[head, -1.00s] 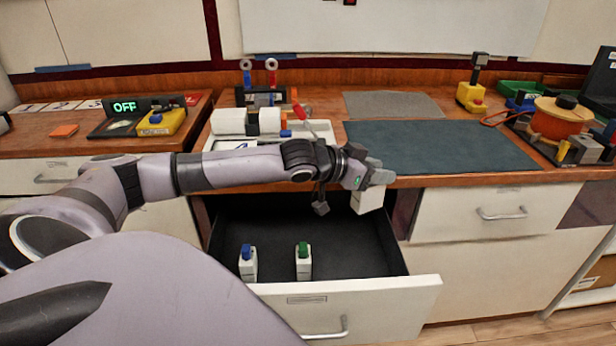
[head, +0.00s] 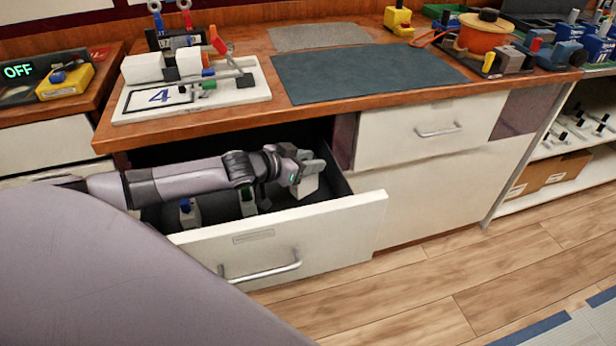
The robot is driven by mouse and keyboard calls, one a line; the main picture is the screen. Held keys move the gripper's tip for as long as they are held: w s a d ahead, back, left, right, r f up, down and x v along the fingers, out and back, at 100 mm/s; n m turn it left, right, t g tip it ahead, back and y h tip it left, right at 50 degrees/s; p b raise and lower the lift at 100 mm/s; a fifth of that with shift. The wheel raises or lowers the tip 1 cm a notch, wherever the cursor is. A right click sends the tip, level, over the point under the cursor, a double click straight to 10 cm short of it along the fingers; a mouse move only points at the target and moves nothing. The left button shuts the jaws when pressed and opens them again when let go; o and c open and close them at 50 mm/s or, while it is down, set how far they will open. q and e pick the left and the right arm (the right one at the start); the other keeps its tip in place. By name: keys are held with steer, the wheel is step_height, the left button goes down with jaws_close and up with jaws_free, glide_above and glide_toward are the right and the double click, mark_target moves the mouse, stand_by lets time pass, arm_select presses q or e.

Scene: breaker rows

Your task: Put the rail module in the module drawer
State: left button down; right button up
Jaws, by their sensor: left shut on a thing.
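The module drawer (head: 345,212) is pulled open below the worktop, with a dark interior. My left gripper (head: 306,168) is shut on a white block, the rail module (head: 306,186), and holds it inside the drawer's opening toward its right end. I cannot tell whether the module touches the drawer floor. Two other modules stand in the drawer: one with a blue top (head: 188,212) at left and one with a green top (head: 247,203), partly hidden by my left arm. My right gripper is not in view.
On the worktop lie a dark mat (head: 365,73) and a white board (head: 240,92) with a breaker assembly marked 4. A closed drawer (head: 430,130) is to the right. The wooden floor (head: 450,260) is clear.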

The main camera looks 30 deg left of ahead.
arm_select(q)
steer(key=shift+f+b, duration=0.45)
steer(key=shift+f, duration=1.8)
steer(key=shift+f, duration=0.2)
steer(key=c, duration=0.7)
jaws_free()
steer(key=shift+r, duration=0.2)
steer(key=shift+s+a+r, duration=0.1)
steer(key=shift+s+r, duration=0.05)
steer(key=shift+s, duration=0.3)
steer(key=p+v, duration=0.2)
steer(key=v, duration=0.9)
steer(key=shift+p, duration=0.3)
